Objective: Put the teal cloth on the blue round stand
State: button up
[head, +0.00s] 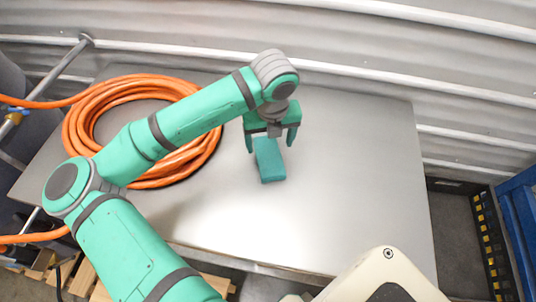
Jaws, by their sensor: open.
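The teal cloth (271,168) looks like a small folded block and lies on the grey metal table right of the orange hose coil. My gripper (270,147) is open, above the far end of the cloth, with one finger on each side of it. The fingers look apart from the cloth, though their exact height above it is hard to tell. The gripper partly hides the far end of the cloth. I see no blue round stand in this view.
A coiled orange hose (78,140) lies on the table (365,180) at the left, under my arm. The table's right side is clear. A corrugated wall (400,50) runs behind. A dark bin with yellow marks (483,245) and a blue frame (520,225) stand beyond the right edge.

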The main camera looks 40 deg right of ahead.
aim_at(269, 155)
notch_tip(269, 155, down, 5)
jog(key=shift+a+f, duration=0.1)
jog(key=shift+a, duration=0.05)
jog(key=shift+w+f, duration=0.2)
jog(key=shift+f, duration=0.2)
jog(key=shift+s, duration=0.2)
jog(key=c, duration=1.3)
jog(key=shift+o, duration=0.2)
jog(key=shift+r, duration=0.2)
